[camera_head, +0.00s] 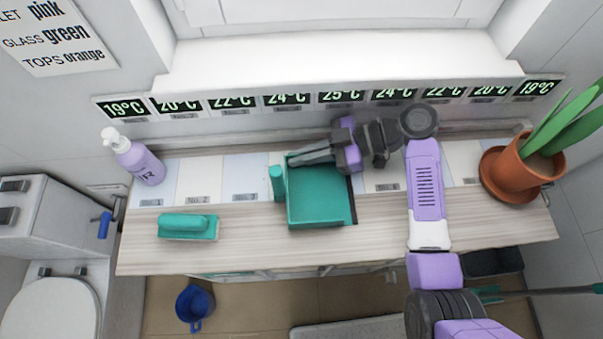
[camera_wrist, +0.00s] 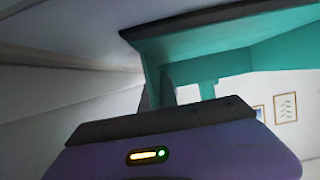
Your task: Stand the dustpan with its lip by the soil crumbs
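The teal dustpan (camera_head: 322,206) is over the middle of the wooden counter, its short handle (camera_head: 277,184) toward the left and a dark edge along its right side. My gripper (camera_head: 300,161) reaches in from the right, its dark fingers lying at the dustpan's back edge. In the wrist view, the dustpan (camera_wrist: 215,40) fills the upper right, close to the gripper. Whether the fingers are closed on it is unclear. I cannot make out any soil crumbs; my arm and the dustpan cover part of the counter.
A plant in a terracotta pot (camera_head: 520,172) stands at the counter's right end. A teal brush-like block (camera_head: 188,226) lies at front left, and a purple pump bottle (camera_head: 138,160) stands at back left. Temperature displays (camera_head: 287,98) line the back. The front counter between block and dustpan is clear.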

